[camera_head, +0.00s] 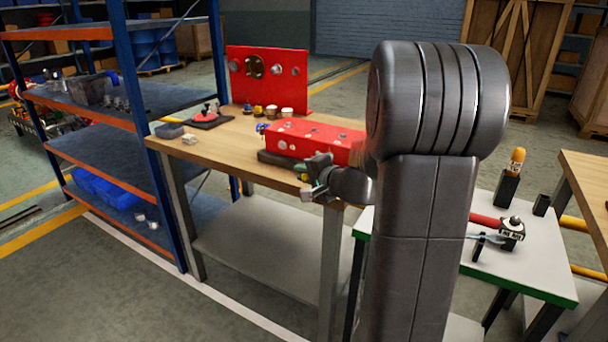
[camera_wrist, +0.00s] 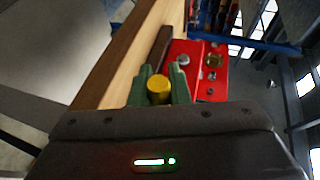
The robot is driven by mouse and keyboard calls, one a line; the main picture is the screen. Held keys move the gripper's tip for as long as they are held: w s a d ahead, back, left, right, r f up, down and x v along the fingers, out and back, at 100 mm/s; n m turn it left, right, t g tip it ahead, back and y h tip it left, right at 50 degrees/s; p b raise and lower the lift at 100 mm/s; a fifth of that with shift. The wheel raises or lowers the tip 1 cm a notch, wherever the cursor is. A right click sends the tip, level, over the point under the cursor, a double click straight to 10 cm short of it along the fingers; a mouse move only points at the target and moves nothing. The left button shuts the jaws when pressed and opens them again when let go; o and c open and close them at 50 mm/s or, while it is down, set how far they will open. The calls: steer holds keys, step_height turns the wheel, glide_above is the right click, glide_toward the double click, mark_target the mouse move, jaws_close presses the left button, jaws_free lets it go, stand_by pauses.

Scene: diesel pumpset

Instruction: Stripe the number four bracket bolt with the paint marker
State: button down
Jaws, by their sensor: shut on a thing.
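My gripper (camera_head: 303,173) is at the front edge of the wooden bench, close to the near side of a red bracket block (camera_head: 300,147). In the wrist view its green fingers are shut on a yellow round-ended thing, seemingly the paint marker (camera_wrist: 158,91). The marker's far end is hidden. The red block also shows in the wrist view (camera_wrist: 207,88), to the right of the fingers, with several bolt heads on its face. I cannot tell which bolt is number four, and no stripe is clear. My arm hides the block's right end in the head view.
A red upright plate (camera_head: 290,92) stands at the bench's back, with small parts before it. Blue shelving (camera_head: 165,130) stands left.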

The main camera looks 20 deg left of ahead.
steer(key=s+b, duration=0.2)
steer(key=s, duration=0.3)
steer(key=shift+a, duration=0.2)
stand_by(0.3)
